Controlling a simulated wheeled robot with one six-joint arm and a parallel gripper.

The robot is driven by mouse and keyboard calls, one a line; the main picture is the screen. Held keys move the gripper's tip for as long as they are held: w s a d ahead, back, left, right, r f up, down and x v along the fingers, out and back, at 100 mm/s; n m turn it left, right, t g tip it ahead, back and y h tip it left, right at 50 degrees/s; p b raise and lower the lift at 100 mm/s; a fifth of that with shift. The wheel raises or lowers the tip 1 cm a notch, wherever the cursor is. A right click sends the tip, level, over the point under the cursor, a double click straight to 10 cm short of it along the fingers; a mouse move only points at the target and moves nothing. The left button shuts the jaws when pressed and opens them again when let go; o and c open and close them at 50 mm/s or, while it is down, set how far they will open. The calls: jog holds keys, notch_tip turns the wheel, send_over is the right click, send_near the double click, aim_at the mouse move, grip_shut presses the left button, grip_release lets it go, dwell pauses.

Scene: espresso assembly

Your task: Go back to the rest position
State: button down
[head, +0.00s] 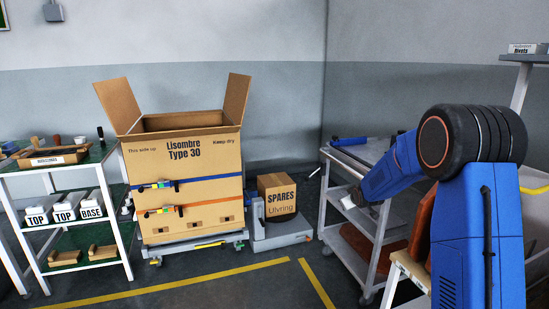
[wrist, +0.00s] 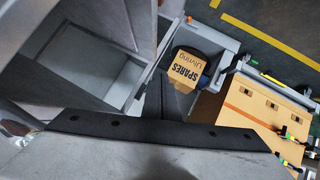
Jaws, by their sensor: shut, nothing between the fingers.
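My arm reaches in from the right in the head view, its blue forearm sloping down to the left. My gripper (head: 350,199) hangs at its end beside the grey cart (head: 352,245), shut and empty.
A small SPARES box (head: 277,196) sits on a grey base between carton and cart; it shows in the wrist view (wrist: 187,70). A shelf rack (head: 112,215) with labelled bins stands left. Yellow floor lines (head: 190,287) cross clear floor in front.

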jog(key=s+r+m+g, duration=0.1)
jog(key=s+r, duration=0.3)
jog(key=s, duration=0.6)
jog(key=s+r+m+g, duration=0.1)
jog(key=s+r, duration=0.4)
jog(key=s, duration=0.5)
jog(key=s+r+m+g, duration=0.1)
jog(key=s+r, duration=0.3)
jog(key=s, duration=0.6)
jog(key=s+a+f+m+g, duration=0.1)
jog(key=s, duration=1.5)
jog(key=s+a+f+m+g, duration=0.1)
jog(key=s+a+f+g, duration=0.1)
jog(key=s, duration=1.5)
jog(key=shift+f, duration=0.2)
